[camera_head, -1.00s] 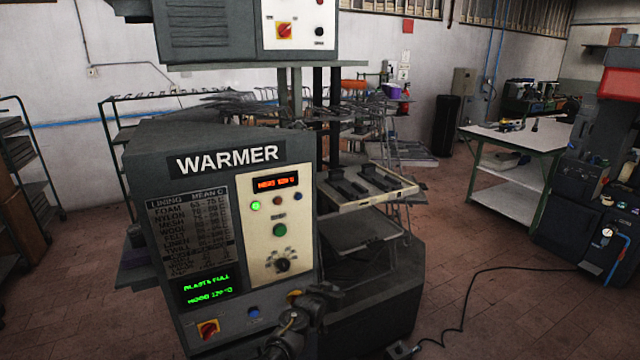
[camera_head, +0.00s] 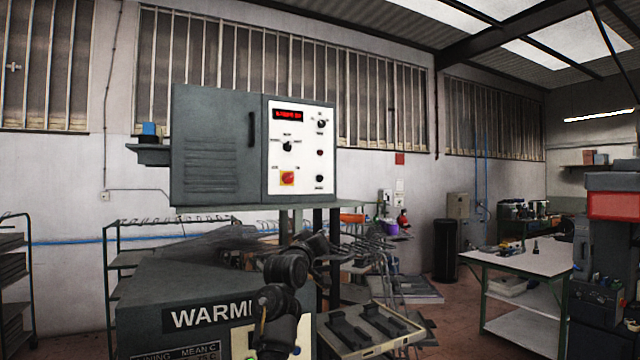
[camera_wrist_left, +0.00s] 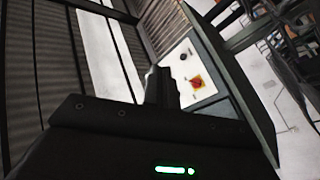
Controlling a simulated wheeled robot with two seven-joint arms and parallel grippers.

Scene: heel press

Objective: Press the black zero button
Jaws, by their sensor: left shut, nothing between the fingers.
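The grey control box (camera_head: 222,145) stands on top of the machine, with a white front panel (camera_head: 300,160). A small black button (camera_head: 319,178) sits at the panel's lower right, below a red button (camera_head: 320,153) and right of the red-and-yellow switch (camera_head: 288,179). Its label is too small to read. In the left wrist view my left gripper (camera_wrist_left: 161,80) is shut and empty, apart from the panel; the red-and-yellow switch (camera_wrist_left: 197,82) and a black control (camera_wrist_left: 183,57) show beyond it. In the head view my dark arm rises below the panel. My right gripper is not seen.
The warmer cabinet (camera_head: 165,285) stands below the box. A tray (camera_head: 372,328) with dark blocks juts out at its right. Racks (camera_head: 118,262) stand behind at the left, and a white-topped table (camera_head: 520,262) at the right. The space before the upper panel looks clear.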

